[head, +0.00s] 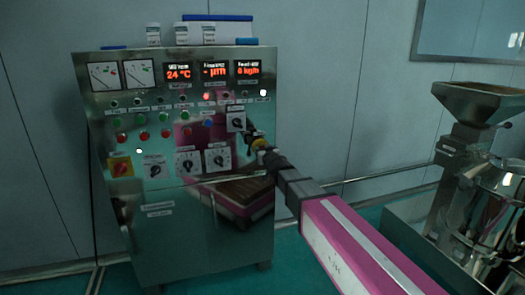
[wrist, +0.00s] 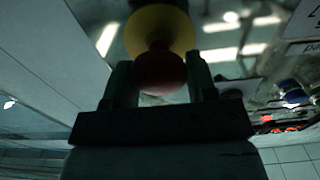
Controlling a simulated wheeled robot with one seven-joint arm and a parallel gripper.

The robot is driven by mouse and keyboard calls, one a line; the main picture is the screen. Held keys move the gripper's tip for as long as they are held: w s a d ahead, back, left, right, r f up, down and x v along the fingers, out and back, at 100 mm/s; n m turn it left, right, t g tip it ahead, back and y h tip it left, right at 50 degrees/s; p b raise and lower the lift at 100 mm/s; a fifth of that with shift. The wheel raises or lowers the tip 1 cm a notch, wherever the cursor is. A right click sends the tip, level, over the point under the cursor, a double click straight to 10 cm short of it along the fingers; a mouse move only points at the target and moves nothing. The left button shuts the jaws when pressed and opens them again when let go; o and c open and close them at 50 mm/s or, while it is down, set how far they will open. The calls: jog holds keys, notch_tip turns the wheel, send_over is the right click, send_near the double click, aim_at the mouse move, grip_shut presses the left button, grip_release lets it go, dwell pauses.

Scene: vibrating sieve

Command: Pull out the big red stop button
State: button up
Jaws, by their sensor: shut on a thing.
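The big red stop button (wrist: 159,72) shows in the wrist view as a dark red rounded knob in front of a round yellow base (wrist: 160,28). My gripper (wrist: 160,82) has one finger on each side of the knob and is shut on it. In the head view my gripper (head: 261,150) is at the right edge of the steel control cabinet (head: 215,235). A bit of the yellow base (head: 258,142) shows there. The red knob is mostly hidden by my fingers in that view. I cannot tell how far out the knob stands.
The cabinet front carries dials, displays, coloured buttons and a red-yellow switch (head: 121,167). A steel machine with a hopper (head: 480,102) is at the right. A rail (head: 385,176) runs along the wall.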

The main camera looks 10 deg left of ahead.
jog(key=shift+s+d, duration=0.1)
jog(key=o, duration=1.3)
jog(key=shift+c, duration=0.2)
jog(key=shift+s, duration=0.1)
jog(key=v, duration=1)
jog(key=shift+s, duration=0.3)
jog(key=shift+d, duration=0.15)
